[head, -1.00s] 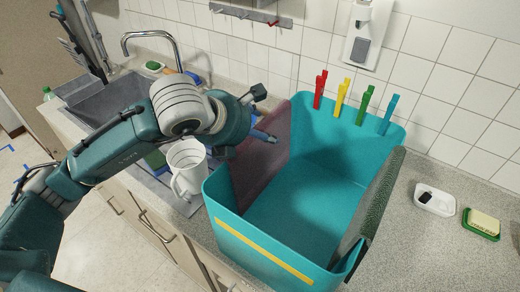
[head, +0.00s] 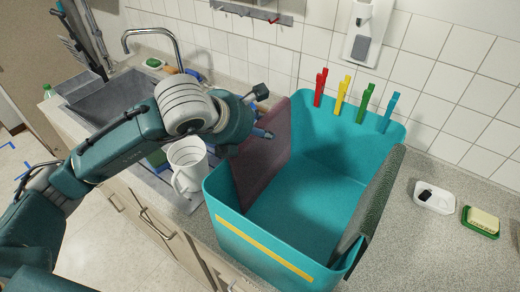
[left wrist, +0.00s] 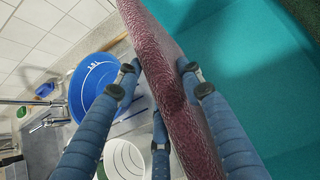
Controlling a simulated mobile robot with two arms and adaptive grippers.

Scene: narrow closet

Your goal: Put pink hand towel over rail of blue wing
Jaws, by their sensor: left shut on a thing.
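The pink hand towel (head: 268,155), a dull mauve-pink here, hangs along the left side of a teal open bin (head: 255,240). Part of it lies against the inside. My left gripper (head: 263,114) is at the towel's upper edge, above the bin's left rim. In the left wrist view the gripper (left wrist: 160,74) has its fingers on both sides of the towel (left wrist: 165,80), shut on it. Whether the towel rests on the rim or is only held there, I cannot tell. No separate blue wing with a rail is clear; the teal bin is the nearest match. My right gripper is not in view.
A dark grey-green towel (head: 375,205) hangs over the bin's right side. Coloured pegs (head: 342,97) are clipped on its back rim. A white jug (head: 187,165) stands close left, near the sink (head: 118,98). A blue disc (left wrist: 97,88) shows in the wrist view. Counter at right holds small dishes (head: 435,197).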

